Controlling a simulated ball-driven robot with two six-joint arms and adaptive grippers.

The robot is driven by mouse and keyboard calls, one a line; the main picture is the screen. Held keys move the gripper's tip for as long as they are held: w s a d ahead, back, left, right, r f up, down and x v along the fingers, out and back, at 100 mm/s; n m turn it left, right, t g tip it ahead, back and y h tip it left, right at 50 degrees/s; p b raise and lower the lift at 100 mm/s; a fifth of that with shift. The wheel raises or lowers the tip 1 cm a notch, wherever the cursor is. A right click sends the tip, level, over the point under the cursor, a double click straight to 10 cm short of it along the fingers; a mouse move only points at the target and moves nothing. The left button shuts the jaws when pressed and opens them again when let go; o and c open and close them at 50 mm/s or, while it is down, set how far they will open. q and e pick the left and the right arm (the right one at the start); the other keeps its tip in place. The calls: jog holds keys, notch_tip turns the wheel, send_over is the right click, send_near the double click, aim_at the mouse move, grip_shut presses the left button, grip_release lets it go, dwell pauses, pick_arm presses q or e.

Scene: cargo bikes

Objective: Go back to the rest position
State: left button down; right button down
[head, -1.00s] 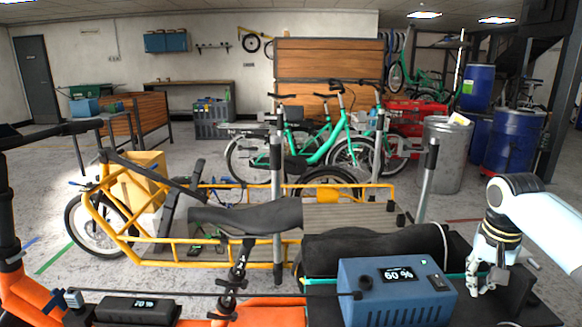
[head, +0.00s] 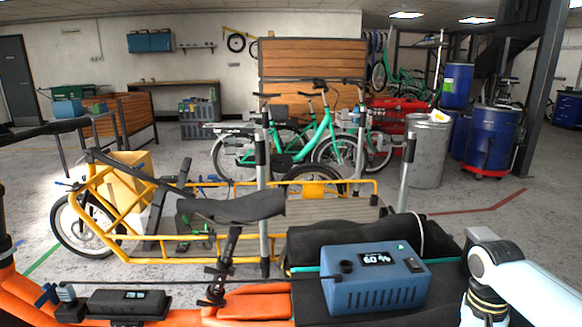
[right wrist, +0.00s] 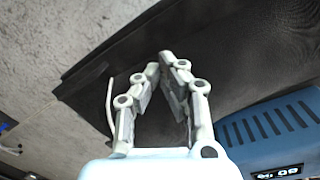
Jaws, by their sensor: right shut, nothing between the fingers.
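My right gripper (right wrist: 161,62) is shut and empty in the right wrist view. Its fingertips meet over a dark flat surface (right wrist: 228,60). In the head view only my right arm's white links show at the lower right; the gripper itself is below the picture edge. A blue box with a 60 % display (head: 374,285) stands on the dark surface to the left of that arm, and part of it shows at the lower right of the right wrist view (right wrist: 275,132). My left gripper is not in view.
An orange frame (head: 250,305) with a small black display unit (head: 127,304) runs along the front. A yellow cargo bike (head: 190,246) stands behind it. Green bikes (head: 310,143), a metal bin (head: 428,150) and blue drums (head: 490,136) are farther back. Concrete floor is clear at right.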

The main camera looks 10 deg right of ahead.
jog(key=s+a+f+n, duration=0.2)
jog(key=s+a+f, duration=0.1)
jog(key=s+f, duration=0.6)
jog(key=s+a+f+n+t, duration=0.1)
jog(key=s+a+f+n, duration=0.2)
jog(key=s+f, duration=0.6)
jog(key=s+a+f+n, duration=0.2)
jog(key=s+f, duration=0.7)
jog(key=s, duration=1.2)
jog(key=shift+a+f+n+t, duration=0.2)
jog(key=shift+a+n+t, duration=0.15)
jog(key=shift+a, duration=0.75)
